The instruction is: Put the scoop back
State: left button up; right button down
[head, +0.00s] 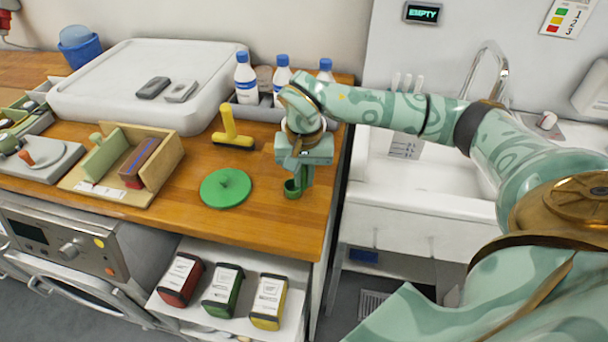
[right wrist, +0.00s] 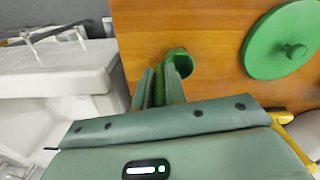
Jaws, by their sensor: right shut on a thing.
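A small green scoop (head: 292,189) is at the right end of the wooden counter, and its round cup also shows in the right wrist view (right wrist: 180,60). My right gripper (head: 302,178) points down and is shut on the scoop; its fingers show in the right wrist view (right wrist: 158,86) and partly hide the handle. The scoop is at or just above the wood; I cannot tell whether it touches. My left gripper is not in view.
A round green lid with a knob (head: 226,188) lies left of the scoop. Bottles (head: 246,78) stand in a grey tray at the back. A white sink (head: 430,180) is to the right, past the counter edge.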

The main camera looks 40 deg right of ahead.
jog(key=shift+f, duration=0.1)
jog(key=c, duration=1.4)
grip_release()
jog(key=shift+c, duration=0.2)
notch_tip(320, 180, up, 12)
jog(key=p, duration=0.3)
